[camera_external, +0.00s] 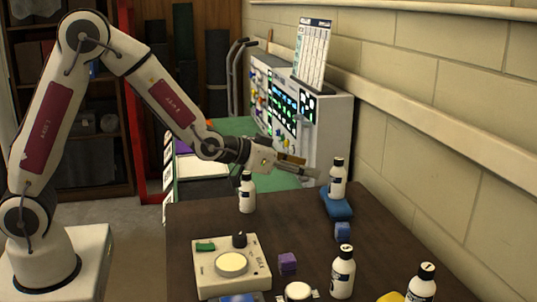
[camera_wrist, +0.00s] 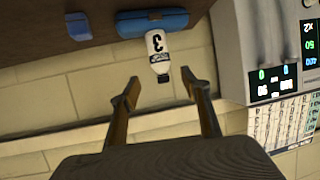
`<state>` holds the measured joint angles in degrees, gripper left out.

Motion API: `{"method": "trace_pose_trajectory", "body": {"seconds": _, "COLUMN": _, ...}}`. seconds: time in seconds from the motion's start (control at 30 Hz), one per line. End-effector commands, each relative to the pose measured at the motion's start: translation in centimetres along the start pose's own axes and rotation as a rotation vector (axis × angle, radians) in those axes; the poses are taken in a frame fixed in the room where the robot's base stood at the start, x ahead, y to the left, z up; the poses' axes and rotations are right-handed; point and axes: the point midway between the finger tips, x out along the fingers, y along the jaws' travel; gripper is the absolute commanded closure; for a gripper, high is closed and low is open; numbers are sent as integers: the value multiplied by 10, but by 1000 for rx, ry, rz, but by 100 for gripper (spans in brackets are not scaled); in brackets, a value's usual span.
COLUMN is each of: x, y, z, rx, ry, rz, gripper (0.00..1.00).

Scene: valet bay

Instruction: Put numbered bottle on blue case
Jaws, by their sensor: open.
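A white bottle with a dark cap (camera_external: 337,181) stands upright on the blue case (camera_external: 338,208) at the far right of the table. In the wrist view this bottle (camera_wrist: 157,48) shows a black 3, and its base meets the blue case (camera_wrist: 128,28). My gripper (camera_external: 312,167) is open and empty, just left of the bottle near cap height. In the wrist view the open fingers (camera_wrist: 160,76) point toward the bottle, with its cap between the tips in the picture. I cannot tell how far apart they are in depth. No finger visibly grips it.
Other white bottles stand on the table: one at the left (camera_external: 247,195), two at the front right (camera_external: 342,276) (camera_external: 420,288). A blue cube (camera_external: 342,231), a purple cube (camera_external: 287,263) and a dial box (camera_external: 205,275) are nearer. A block wall bounds the right; a grey panel unit (camera_external: 335,128) stands behind.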

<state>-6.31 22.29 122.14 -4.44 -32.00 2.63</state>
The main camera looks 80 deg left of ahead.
Motion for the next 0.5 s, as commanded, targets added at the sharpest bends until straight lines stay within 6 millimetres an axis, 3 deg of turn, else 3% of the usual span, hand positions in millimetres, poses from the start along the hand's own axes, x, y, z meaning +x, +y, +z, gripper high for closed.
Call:
{"method": "trace_pose_trajectory", "body": {"seconds": 0.3, "x": -1, "y": 0, "z": -1, "rx": 0, "ry": -2, "rz": 1, "gripper": 53}}
{"method": "trace_pose_trajectory", "body": {"seconds": 0.5, "x": -14, "y": 4, "z": -5, "rx": 1, "ry": -23, "rz": 9, "gripper": 53}}
